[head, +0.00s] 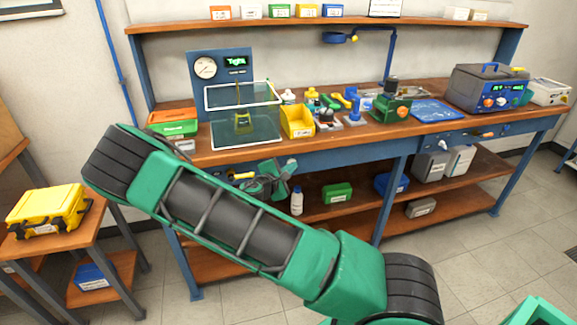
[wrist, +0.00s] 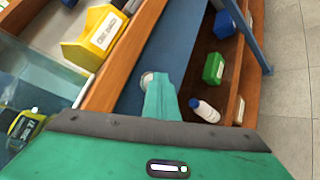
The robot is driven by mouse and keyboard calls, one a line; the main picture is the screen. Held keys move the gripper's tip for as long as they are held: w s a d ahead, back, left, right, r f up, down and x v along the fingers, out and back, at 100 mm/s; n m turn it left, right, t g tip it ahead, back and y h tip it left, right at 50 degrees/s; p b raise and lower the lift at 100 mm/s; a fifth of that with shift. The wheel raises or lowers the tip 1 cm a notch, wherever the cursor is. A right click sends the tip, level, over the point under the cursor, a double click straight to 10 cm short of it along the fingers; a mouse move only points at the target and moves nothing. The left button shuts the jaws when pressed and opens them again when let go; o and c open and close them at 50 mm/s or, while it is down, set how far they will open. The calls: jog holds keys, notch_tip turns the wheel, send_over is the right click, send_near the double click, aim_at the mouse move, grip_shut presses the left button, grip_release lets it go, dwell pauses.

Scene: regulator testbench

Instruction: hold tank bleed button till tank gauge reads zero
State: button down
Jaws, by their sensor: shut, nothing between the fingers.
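A round white dial gauge (head: 205,67) sits on a dark blue panel (head: 233,96) at the back left of the bench; its needle is too small to read. A green display (head: 236,61) beside it appears to read "Tight". My gripper (head: 291,165) is at the front of the bench, below the top's edge. In the wrist view its fingers (wrist: 156,84) are shut and empty, pointing at the blue front rail. A small pale round knob or button (wrist: 146,78) shows at the fingertips, partly hidden by them. I cannot tell whether they touch, nor whether it is pressed.
A clear-walled tank (head: 243,125) with a yellow-green device inside stands left on the bench, beside a yellow bin (head: 298,121). A white bottle (head: 297,200) and a green box (head: 338,192) stand on the shelf below. The floor right of my arm is mostly clear.

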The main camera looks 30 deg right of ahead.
jog(key=shift+s, duration=0.1)
jog(key=shift+s+a, duration=0.25)
jog(key=shift+s, duration=0.5)
jog(key=s, duration=0.2)
jog(key=s+a, duration=0.1)
jog(key=s, duration=0.1)
jog(key=shift+s+a, duration=0.2)
jog(key=shift+s, duration=0.2)
dwell(0.5)
